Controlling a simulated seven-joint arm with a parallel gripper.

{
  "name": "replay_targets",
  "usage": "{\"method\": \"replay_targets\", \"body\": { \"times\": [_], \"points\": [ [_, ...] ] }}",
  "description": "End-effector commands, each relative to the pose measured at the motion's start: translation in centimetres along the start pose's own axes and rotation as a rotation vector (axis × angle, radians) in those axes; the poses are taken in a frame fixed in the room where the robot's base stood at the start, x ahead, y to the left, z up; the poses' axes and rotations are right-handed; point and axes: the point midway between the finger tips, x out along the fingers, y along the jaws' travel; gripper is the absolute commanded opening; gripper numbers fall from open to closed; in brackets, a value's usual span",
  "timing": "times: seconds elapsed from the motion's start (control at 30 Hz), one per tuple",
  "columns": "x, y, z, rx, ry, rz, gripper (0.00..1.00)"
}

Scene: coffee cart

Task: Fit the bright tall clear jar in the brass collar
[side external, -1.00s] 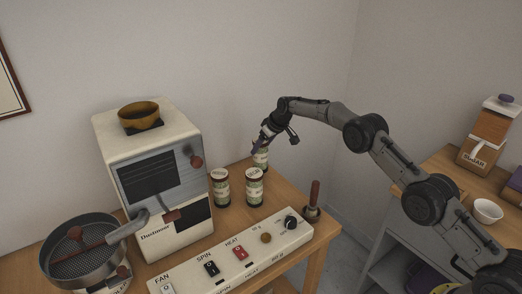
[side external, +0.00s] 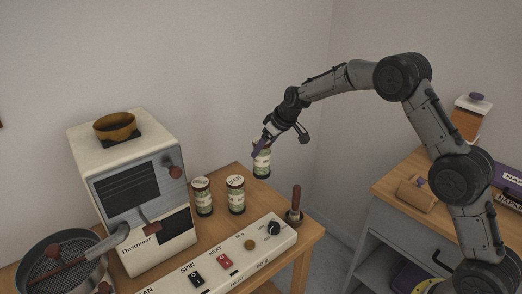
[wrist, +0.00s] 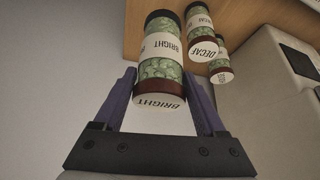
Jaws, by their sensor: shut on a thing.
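In the wrist view this jar (wrist: 160,70) reads BRIGHT and sits between the purple fingers. It hangs roughly upright by the back right edge of the wooden table and appears lifted. I cannot identify the brass collar for certain; a brass-coloured bowl-like ring (side external: 115,126) sits on top of the cream machine (side external: 130,220), well left of my gripper.
Two similar jars (side external: 203,197) (side external: 236,195) stand on the table (side external: 221,226), left of the held one; one reads DECAF (wrist: 204,48) in the wrist view. A switch panel (side external: 215,270) and a wooden-handled tool (side external: 295,203) are in front. A side cabinet (side external: 385,190) stands right.

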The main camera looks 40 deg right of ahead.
Motion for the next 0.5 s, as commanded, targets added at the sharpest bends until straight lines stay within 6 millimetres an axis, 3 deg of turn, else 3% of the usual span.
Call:
{"method": "replay_targets", "body": {
  "times": [0.13,0.23,0.5],
  "points": [
    [-1.8,-0.9,-0.5,-0.013,0.022,0.000,0.00],
    [-2.9,-2.4,0.9,-0.024,0.006,-0.009,0.00],
    [-4.8,-6.0,9.5,0.024,-0.029,0.018,0.00]
  ]
}}
